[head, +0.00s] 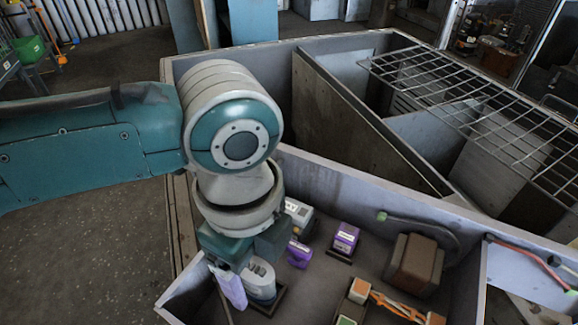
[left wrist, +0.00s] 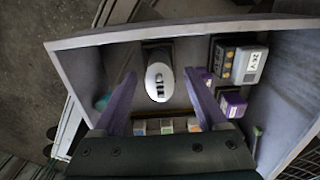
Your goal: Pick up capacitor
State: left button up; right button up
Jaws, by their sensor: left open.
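The capacitor (head: 261,280) is a pale oval can with dark terminals on top. It stands upright in a dark holder (head: 272,304) on the floor of the grey housing tray. In the left wrist view the capacitor (left wrist: 158,82) shows from above, between the two purple fingers. My left gripper (head: 238,290) is open and points down at the capacitor. In the left wrist view the left gripper (left wrist: 160,76) has one finger on each side of the can, with a gap on both sides. The far finger is hidden in the head view. My right gripper is not in view.
Purple relays (head: 345,238), a grey 24 V block (left wrist: 247,65), a brown transformer (head: 413,263) and orange wires (head: 392,303) share the tray. The tray's wall (head: 195,288) stands close to the left of the gripper. A wire grille (head: 480,100) covers the back right.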

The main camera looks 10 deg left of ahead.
pick_arm(q)
jog(key=shift+f, duration=0.65)
grip_shut()
